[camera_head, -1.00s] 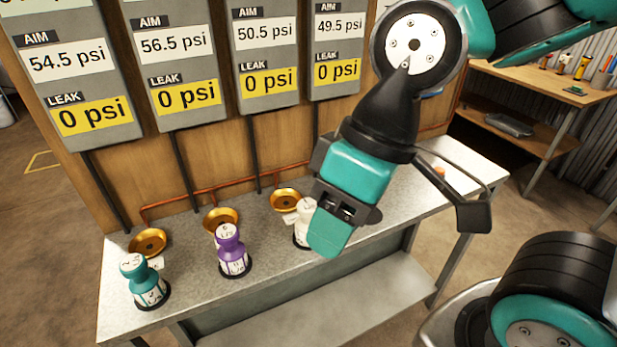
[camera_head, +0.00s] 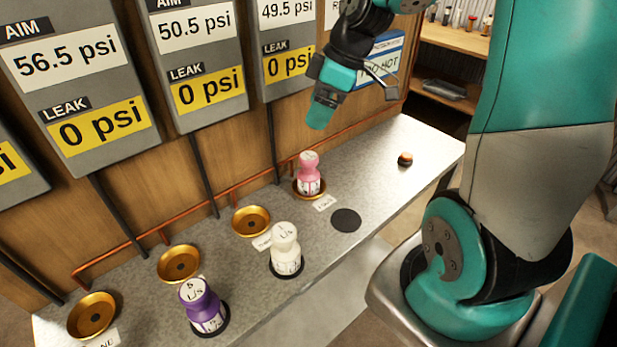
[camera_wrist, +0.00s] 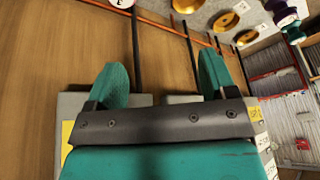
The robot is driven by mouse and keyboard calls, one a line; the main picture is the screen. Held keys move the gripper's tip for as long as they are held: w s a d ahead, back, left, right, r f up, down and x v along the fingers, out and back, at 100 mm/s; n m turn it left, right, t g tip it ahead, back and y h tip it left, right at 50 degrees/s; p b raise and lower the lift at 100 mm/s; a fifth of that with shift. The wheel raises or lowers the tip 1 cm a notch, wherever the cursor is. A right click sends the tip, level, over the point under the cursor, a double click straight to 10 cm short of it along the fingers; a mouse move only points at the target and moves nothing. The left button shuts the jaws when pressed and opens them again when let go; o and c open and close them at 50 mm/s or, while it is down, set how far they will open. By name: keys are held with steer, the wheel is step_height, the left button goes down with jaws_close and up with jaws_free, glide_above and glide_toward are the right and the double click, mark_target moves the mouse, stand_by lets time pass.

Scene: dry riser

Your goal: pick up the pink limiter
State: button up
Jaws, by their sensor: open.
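The pink limiter (camera_head: 309,173) stands upright in the rightmost brass cup (camera_head: 296,190) on the grey bench, close to the back panel. It has a white label and a pale top. In the wrist view, a round white top (camera_wrist: 121,3) cut by the upper edge appears to be it. My gripper (camera_head: 322,112) is open and empty, above and slightly right of the pink limiter, apart from it, in front of the panel. Its two teal fingers spread wide in the wrist view (camera_wrist: 162,75), with wooden panel between them.
A white limiter (camera_head: 286,250) and a purple limiter (camera_head: 204,305) stand on dark pads nearer the bench front. Empty brass cups (camera_head: 251,221) line the back, with a copper pipe (camera_head: 235,187) behind. A bare dark pad (camera_head: 346,220) and small orange-black object (camera_head: 405,160) lie right.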

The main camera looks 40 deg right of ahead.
glide_toward(310, 156)
steer(key=p+x, duration=0.1)
steer(key=x, duration=0.5)
steer(key=shift+s+a+f, duration=0.15)
steer(key=shift+a+f, duration=0.05)
steer(key=shift+a, duration=0.05)
steer(key=shift+w+d+p+x, duration=0.15)
steer(key=shift+p+x, duration=0.25)
steer(key=shift+x, duration=1.1)
steer(key=shift+w+d+p+x, duration=0.1)
steer(key=shift+p+x, duration=0.3)
steer(key=shift+x, duration=1.1)
steer(key=shift+t, duration=0.3)
steer(key=c, duration=1.2)
steer(key=shift+r, duration=0.15)
